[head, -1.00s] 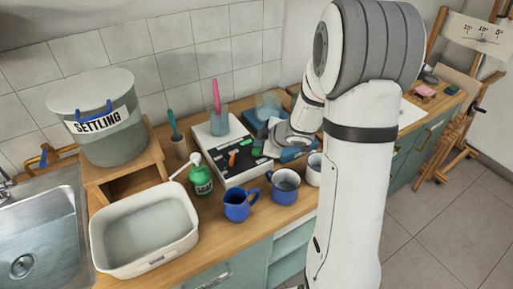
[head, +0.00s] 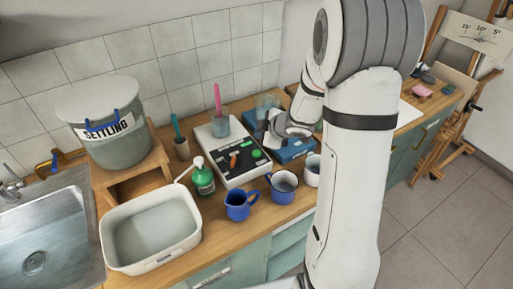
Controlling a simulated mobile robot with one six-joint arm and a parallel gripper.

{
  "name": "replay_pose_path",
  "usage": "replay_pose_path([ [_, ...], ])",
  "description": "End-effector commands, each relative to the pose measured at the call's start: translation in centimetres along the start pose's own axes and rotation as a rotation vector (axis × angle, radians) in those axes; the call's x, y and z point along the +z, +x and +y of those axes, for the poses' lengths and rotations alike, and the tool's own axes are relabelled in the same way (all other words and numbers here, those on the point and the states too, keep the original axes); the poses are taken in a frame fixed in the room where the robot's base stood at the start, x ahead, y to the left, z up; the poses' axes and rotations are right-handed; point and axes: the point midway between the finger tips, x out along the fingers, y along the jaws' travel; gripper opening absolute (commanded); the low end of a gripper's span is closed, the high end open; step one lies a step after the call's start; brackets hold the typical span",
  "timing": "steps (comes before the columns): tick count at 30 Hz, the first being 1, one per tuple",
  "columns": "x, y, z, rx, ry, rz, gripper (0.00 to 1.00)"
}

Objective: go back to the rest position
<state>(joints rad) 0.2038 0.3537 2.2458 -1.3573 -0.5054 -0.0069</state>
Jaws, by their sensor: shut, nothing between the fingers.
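My white arm stands large in the right half of the head view. My gripper (head: 264,131) is partly in view at the end of its grey wrist. It is shut and empty, above the counter between a black-and-white panel device (head: 228,170) and a blue tray (head: 293,151). Its fingertips are small and hard to make out. No object hangs from it.
A settling bucket (head: 122,150) sits on a wooden stand near the sink (head: 45,240).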

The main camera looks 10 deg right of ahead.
Motion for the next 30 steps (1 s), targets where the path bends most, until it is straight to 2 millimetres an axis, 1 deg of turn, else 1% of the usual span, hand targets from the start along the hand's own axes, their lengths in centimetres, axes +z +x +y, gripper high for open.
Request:
replay_pose_path([
  [17,0.1,0.1,-0.1,0.0,0.001,0.0,0.0],
  [20,0.1,-0.2,0.2,0.011,0.006,-0.011,0.0],
  [23,0.0,-1.4,1.2,0.063,0.041,-0.06,0.0],
  [25,-0.1,-3.1,2.3,0.124,0.09,-0.124,0.0],
  [26,0.0,-4.1,2.7,0.153,0.12,-0.155,0.0],
  [28,0.1,-6.7,3.4,0.223,0.207,-0.235,0.0],
  [29,0.1,-7.9,3.5,0.25,0.249,-0.268,0.0],
  [30,0.2,-9.5,3.4,0.281,0.308,-0.309,0.0],
])
